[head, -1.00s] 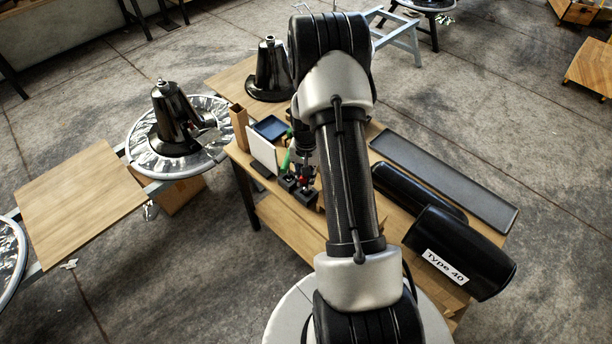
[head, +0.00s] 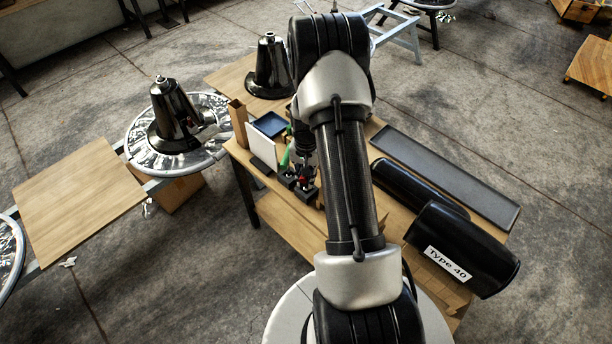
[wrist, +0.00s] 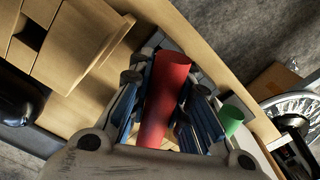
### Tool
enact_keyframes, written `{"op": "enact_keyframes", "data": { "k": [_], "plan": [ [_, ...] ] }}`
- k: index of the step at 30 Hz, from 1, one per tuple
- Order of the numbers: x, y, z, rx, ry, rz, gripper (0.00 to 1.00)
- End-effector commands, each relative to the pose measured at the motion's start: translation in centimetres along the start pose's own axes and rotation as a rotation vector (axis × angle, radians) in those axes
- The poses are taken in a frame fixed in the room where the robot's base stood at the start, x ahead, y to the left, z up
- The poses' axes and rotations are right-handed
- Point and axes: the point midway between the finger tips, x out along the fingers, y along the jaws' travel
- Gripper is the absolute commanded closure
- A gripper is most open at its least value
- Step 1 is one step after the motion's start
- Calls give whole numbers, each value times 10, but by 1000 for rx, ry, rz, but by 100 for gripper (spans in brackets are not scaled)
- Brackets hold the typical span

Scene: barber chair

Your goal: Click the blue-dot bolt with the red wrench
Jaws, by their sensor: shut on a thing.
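In the wrist view my gripper (wrist: 168,82) is shut on the red wrench (wrist: 163,100), with its blue-padded fingers on both sides of the red handle. In the head view a bit of the red wrench (head: 303,182) shows low at the black holder (head: 296,185) on the workbench, mostly hidden by my arm. I cannot tell whether the wrench is clear of the holder. A green wrench handle (head: 286,157) stands beside it, and its green end (wrist: 231,119) also shows in the wrist view. I cannot make out a blue-dot bolt in either view.
A black cone-shaped chair base (head: 172,118) stands on a silvery round plate (head: 210,150) left of the bench. Another black cone (head: 270,68) stands at the bench's back. A blue tray (head: 269,124), a long dark tray (head: 445,178) and black cylinders (head: 455,245) occupy the bench.

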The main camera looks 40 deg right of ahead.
Motion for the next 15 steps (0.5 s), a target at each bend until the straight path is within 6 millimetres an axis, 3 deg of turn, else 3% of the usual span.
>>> {"op": "enact_keyframes", "data": {
  "k": [15],
  "plan": [
    [10, 0, -1, 0, 2, -1, 100]
  ]
}}
